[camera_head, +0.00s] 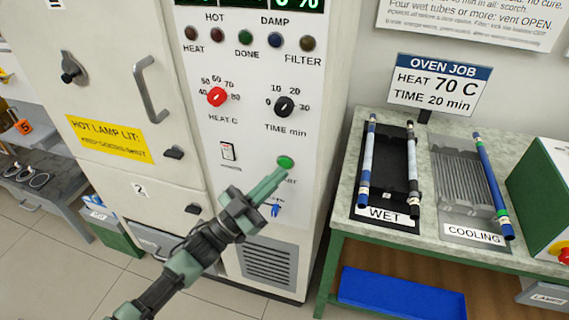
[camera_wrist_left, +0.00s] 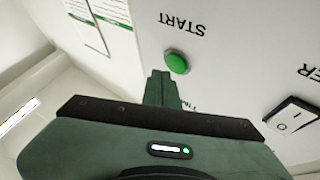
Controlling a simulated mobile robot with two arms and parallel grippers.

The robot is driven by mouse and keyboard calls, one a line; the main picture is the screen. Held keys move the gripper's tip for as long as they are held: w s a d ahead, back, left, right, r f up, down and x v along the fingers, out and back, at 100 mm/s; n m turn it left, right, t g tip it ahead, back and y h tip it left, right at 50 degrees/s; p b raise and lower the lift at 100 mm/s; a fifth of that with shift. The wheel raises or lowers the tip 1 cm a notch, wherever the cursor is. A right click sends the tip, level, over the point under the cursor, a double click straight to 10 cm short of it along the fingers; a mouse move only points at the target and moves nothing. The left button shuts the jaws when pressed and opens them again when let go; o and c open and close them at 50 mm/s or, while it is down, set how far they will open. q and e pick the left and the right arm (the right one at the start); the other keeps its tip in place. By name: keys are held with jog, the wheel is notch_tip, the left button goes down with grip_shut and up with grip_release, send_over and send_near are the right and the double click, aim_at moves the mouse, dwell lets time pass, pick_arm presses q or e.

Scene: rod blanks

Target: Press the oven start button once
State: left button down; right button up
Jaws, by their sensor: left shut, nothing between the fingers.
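The green start button (camera_head: 286,162) is on the white oven control panel (camera_head: 318,128), below the time knob. It also shows in the left wrist view (camera_wrist_left: 177,62), beside the upside-down word START. My left gripper (camera_head: 281,172) is shut and empty, its fingertips just below the button in the head view. In the left wrist view its fingertips (camera_wrist_left: 161,76) are beside the button, close to it. I cannot tell whether they touch it. The gripper partly hides the button's label in the head view. My right gripper is not in view.
A rocker switch (camera_head: 228,151) is left of the button; a red heat knob (camera_head: 217,97) and a black time knob (camera_head: 284,107) are above. The bench (camera_head: 341,200) with rods stands at right.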

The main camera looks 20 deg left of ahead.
pick_arm(q)
jog(key=shift+w, duration=0.15)
jog(key=shift+w, duration=0.3)
jog(key=shift+w+b, duration=0.35)
dwell(0.7)
jog(key=shift+s, duration=0.15)
jog(key=shift+s+p, duration=0.4)
jog(key=shift+s, duration=0.25)
jog(key=s+p, duration=0.2)
jog(key=s, duration=0.3)
dwell(0.5)
